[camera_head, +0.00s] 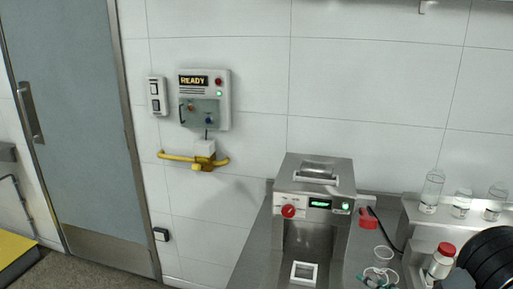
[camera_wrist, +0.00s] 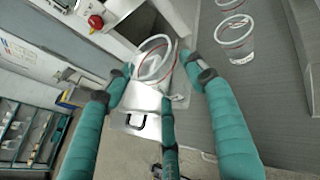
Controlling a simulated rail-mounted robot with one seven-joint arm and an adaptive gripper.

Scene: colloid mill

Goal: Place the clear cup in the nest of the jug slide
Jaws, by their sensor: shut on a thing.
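My gripper (camera_wrist: 160,78) has teal fingers and is shut on a clear cup (camera_wrist: 152,62) with a reddish rim line. In the head view, teal fingertips (camera_head: 377,283) show low beside a clear cup, right of the mill. The mill (camera_head: 314,190) is a steel box with a red knob and a lit green display. The nest of the jug slide (camera_head: 304,264) is a pale square frame at the mill's front and looks empty in the head view. In the wrist view, the held cup partly hides the plate behind it.
Other clear cups (camera_wrist: 236,38) stand on the steel counter (camera_wrist: 270,100), right of the held cup. A red-handled object (camera_head: 368,217) with a black cable lies right of the mill. Clear bottles (camera_head: 432,190) and a red-capped bottle (camera_head: 441,259) stand farther right.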

